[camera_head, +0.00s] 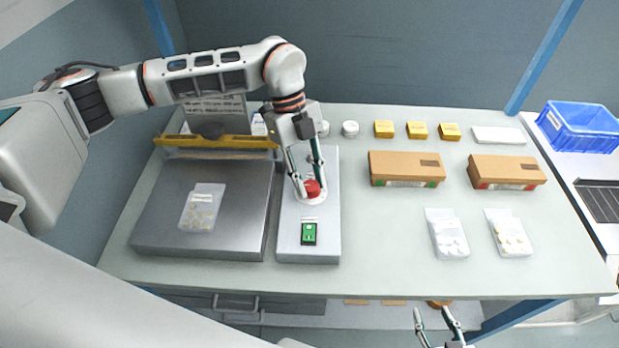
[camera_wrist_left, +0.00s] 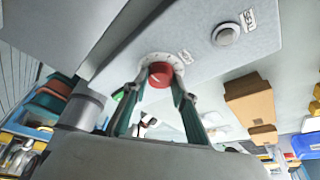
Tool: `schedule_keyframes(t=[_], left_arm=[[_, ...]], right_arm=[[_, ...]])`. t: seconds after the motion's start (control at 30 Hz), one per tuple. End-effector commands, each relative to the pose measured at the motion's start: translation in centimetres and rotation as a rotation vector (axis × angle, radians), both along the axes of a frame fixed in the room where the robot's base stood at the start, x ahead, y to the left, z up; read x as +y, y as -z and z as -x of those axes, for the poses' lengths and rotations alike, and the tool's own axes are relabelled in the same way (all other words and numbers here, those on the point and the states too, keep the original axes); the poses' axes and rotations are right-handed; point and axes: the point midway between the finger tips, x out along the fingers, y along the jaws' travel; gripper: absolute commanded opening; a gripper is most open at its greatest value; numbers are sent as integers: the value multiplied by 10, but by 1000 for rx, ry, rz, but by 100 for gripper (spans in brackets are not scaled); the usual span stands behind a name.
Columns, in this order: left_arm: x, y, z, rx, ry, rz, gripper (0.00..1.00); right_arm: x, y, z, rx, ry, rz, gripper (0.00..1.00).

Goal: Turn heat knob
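The heat knob (camera_head: 312,188) is a red cap on a white round dial, on the grey control panel (camera_head: 322,245) right of the wide metal plate. It also shows in the left wrist view (camera_wrist_left: 161,75), with a marked scale around it. My left gripper (camera_head: 310,189) reaches down from above with one finger on each side of the knob. Its fingertips appear to touch the knob's sides in the left wrist view. My right gripper (camera_head: 433,315) is at the bottom edge of the head view, fingers apart and empty, away from the panel.
A green switch (camera_head: 309,233) is on the panel in front of the knob. A clear bag (camera_head: 203,207) lies on the metal plate (camera_head: 160,232). Brown boxes (camera_head: 406,168) and other bags (camera_head: 447,233) are to the right.

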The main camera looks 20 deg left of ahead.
Motion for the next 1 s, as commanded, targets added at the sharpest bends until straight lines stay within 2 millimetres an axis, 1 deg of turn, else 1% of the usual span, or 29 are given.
schedule_keyframes(t=[0.2, 0.37, 0.8, 1.0], left_arm=[[0, -1, 0, 1, 13, -1, 5], [-1, -1, 0, 2, 71, 0, 5], [-2, -2, -2, 1, 362, 0, 5], [-2, -2, -2, -1, 460, -1, 5]], right_arm=[[0, 1, 1, 3, 0, 0, 40], [0, 1, 1, 5, 0, 1, 40], [0, -8, 1, 3, -1, 1, 40], [0, -12, -1, -1, -1, 0, 40]])
